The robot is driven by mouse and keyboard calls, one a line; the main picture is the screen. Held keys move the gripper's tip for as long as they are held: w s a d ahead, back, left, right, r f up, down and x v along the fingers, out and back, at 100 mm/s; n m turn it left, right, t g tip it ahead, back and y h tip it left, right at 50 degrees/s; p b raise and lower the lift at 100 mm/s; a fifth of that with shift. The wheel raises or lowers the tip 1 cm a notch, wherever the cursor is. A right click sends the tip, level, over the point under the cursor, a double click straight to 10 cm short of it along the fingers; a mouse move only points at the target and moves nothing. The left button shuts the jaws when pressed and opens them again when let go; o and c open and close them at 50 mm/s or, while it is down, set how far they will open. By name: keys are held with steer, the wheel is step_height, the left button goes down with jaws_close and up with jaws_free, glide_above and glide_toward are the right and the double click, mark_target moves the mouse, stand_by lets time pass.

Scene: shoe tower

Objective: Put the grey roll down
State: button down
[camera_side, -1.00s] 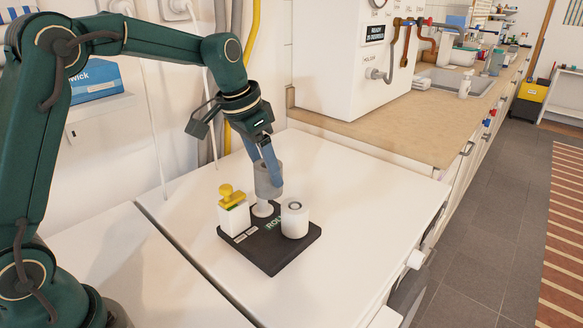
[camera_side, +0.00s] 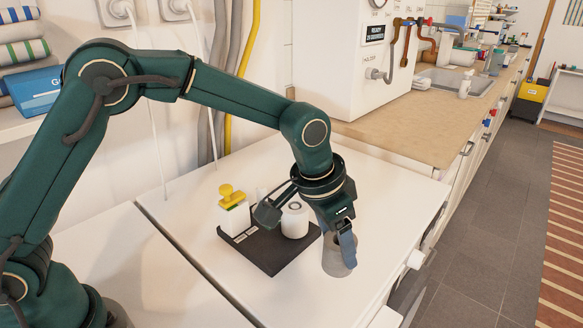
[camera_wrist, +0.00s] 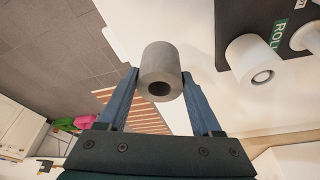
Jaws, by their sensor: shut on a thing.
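The grey roll (camera_side: 337,262) is a short cylinder with a hole through its middle, low over the white worktop to the right of the black board. My gripper (camera_side: 345,248) is shut on it, with the blue fingers at its sides. In the wrist view the grey roll (camera_wrist: 161,62) sits between the two fingers, its hole facing the camera. I cannot tell whether its underside touches the worktop.
The black board (camera_side: 272,255) carries a white roll (camera_side: 295,224) and a white block with a yellow-topped piece (camera_side: 231,197). My arm hides part of the board. The worktop's front edge, with knobs (camera_side: 417,260), lies to the right. The worktop beyond the board is clear.

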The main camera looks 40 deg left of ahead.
steer(key=shift+f, duration=1.95)
steer(key=shift+f, duration=0.1)
steer(key=shift+c, duration=0.3)
jaws_free()
steer(key=v, duration=1.2)
steer(key=s+a+r+n+t, duration=0.15)
steer(key=s+a+r, duration=0.25)
steer(key=s+a, duration=0.4)
steer(key=s+a+f+n+y, duration=0.1)
steer(key=s+a+f+n, duration=0.2)
steer(key=s, duration=0.5)
steer(key=shift+s+a+t, duration=0.25)
steer(key=shift+a+t, duration=0.2)
steer(key=shift+a, duration=0.35)
